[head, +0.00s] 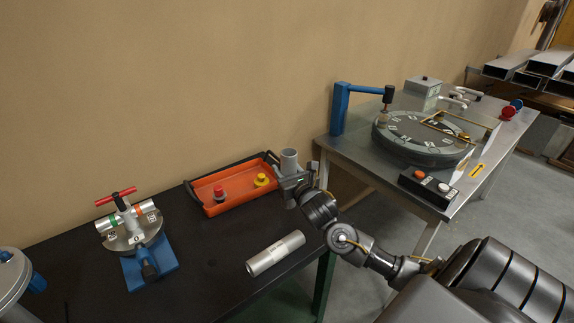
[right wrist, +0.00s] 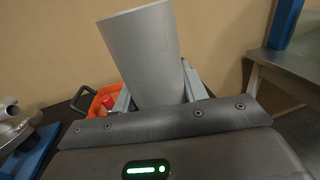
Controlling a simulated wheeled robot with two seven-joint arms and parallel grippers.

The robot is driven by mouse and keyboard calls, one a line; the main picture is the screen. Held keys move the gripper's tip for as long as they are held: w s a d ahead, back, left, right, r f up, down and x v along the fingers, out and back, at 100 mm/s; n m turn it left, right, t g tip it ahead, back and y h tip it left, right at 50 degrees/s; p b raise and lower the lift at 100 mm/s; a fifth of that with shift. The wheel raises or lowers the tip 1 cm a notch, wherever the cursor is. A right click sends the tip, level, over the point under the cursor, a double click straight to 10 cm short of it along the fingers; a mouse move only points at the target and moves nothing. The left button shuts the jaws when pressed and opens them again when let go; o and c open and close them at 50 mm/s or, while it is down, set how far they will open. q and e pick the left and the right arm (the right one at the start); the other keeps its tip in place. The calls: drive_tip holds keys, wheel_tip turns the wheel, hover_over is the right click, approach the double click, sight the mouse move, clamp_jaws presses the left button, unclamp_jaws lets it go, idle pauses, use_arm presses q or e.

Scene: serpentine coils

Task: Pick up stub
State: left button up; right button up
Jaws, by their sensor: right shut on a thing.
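The stub seems to be the plain grey cylinder (head: 289,161), which stands upright in my right gripper (head: 292,179) at the right end of the orange tray. In the right wrist view the same cylinder (right wrist: 142,52) fills the space between the two fingers (right wrist: 153,92), tilted slightly in the picture. My right gripper is shut on it. The cylinder's lower end is hidden, so I cannot tell whether it touches anything below. My left gripper is not in view.
The orange tray (head: 212,207) holds a red piece (head: 219,193) and a yellow piece (head: 262,180). A clamp fixture on a blue base (head: 152,266) stands on the black table (head: 215,276). At right, a grey table carries a round dial (head: 425,141), a blue post (head: 339,108) and a button box (head: 428,189).

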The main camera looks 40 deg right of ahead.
sight(284, 162)
drive_tip(key=s+a+r+p, duration=0.1)
drive_tip(key=r+p, duration=0.1)
drive_tip(key=r, duration=0.1)
drive_tip(key=s+a+r+p, duration=0.1)
drive_tip(key=r+p, duration=0.1)
drive_tip(key=shift+s+a+r, duration=0.1)
drive_tip(key=shift+s+a, duration=0.2)
use_arm(q)
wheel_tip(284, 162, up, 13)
drive_tip(key=p, duration=0.7)
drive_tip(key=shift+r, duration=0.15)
use_arm(e)
drive_tip(key=s+a+r, duration=0.2)
drive_tip(key=s+a, duration=0.3)
drive_tip(key=shift+s+a, duration=0.25)
drive_tip(key=shift+r, duration=0.1)
